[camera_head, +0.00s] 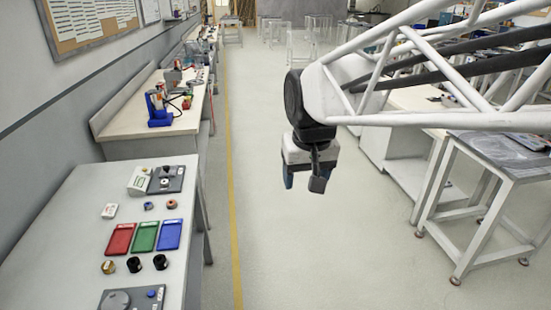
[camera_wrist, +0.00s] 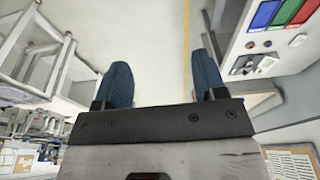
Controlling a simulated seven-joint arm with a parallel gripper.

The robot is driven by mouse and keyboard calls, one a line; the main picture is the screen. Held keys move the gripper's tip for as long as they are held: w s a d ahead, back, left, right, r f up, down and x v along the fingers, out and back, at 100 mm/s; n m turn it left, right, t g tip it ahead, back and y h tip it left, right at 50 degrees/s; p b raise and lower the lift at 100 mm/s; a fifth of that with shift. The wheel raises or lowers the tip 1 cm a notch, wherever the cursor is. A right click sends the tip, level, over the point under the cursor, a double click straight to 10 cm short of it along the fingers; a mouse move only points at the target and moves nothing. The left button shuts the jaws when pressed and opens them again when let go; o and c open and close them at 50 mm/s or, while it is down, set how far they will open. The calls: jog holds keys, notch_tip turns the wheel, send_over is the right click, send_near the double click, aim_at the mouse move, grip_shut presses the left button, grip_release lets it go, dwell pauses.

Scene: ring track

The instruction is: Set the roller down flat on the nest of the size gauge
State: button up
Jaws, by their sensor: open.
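My gripper (camera_head: 303,183) hangs over the floor aisle, right of the grey table. Its two blue fingers are apart with nothing between them, as the wrist view (camera_wrist: 163,68) also shows. What looks like the size gauge (camera_head: 175,186) is a dark plate with a small round seat and a pale box at the table's far end; it also shows in the wrist view (camera_wrist: 245,66). Small ring-like pieces stand near it: a blue-grey one (camera_head: 148,206) and an orange-brown one (camera_head: 171,204). I cannot tell which piece is the roller.
Red (camera_head: 120,239), green (camera_head: 145,236) and blue (camera_head: 169,235) trays lie mid-table. Brass (camera_head: 107,267) and black (camera_head: 134,265) round pieces stand nearer. A dark plate with a grey disc (camera_head: 118,300) is at the near edge. A steel stand (camera_head: 500,155) is at right.

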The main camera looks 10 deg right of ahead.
jog(key=s+d+f, duration=0.1)
jog(key=s+f, duration=0.2)
jog(key=s, duration=0.4)
jog(key=s+d+f, duration=0.2)
jog(key=s+f, duration=0.1)
jog(key=s, duration=0.4)
jog(key=shift+d, duration=0.2)
dwell(0.6)
